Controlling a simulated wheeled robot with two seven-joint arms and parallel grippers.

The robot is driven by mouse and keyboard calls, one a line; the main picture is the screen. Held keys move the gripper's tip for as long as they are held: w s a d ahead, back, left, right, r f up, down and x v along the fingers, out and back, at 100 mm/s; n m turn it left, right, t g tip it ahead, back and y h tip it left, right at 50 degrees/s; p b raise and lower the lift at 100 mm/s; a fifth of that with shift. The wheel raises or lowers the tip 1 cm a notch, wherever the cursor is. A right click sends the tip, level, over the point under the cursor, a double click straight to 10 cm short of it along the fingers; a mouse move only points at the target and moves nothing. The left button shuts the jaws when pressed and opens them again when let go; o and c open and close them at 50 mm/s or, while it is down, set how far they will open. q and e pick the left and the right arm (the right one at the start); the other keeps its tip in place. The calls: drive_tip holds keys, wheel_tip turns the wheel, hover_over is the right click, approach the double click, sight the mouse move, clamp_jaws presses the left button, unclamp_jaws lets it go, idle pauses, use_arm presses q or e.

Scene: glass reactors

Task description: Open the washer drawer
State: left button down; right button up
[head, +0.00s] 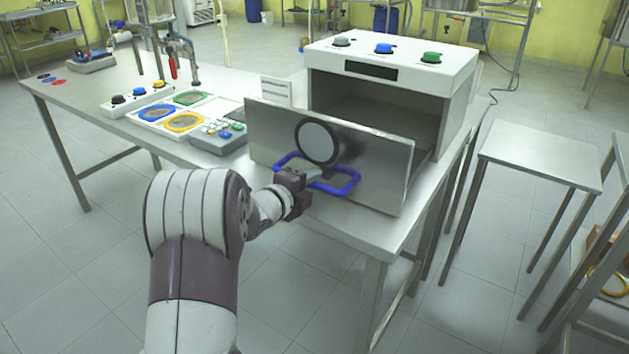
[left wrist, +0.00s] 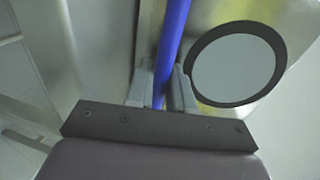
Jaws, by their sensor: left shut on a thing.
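The washer (head: 395,68) is a white and steel box on the table, with grey, blue and green buttons on top. Its drawer (head: 375,163) is pulled out toward me, and the dark inside shows behind the front panel. The panel has a round grey window with a black rim (head: 317,142) and a blue loop handle (head: 342,188). My left gripper (head: 303,180) is at the handle and shut on it. In the left wrist view the blue bar (left wrist: 172,50) runs between the two fingers (left wrist: 160,88). My right gripper is not in view.
A lower steel table (head: 540,155) stands on the right. Floor is clear in front.

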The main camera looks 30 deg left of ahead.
use_arm(q)
drive_tip(key=shift+s, duration=0.2)
drive_tip(key=c, duration=1.2)
unclamp_jaws()
drive_tip(key=p+v, duration=0.1)
drive_tip(key=v, duration=1.1)
drive_tip(key=shift+s, duration=0.3)
drive_tip(key=shift+a, duration=0.1)
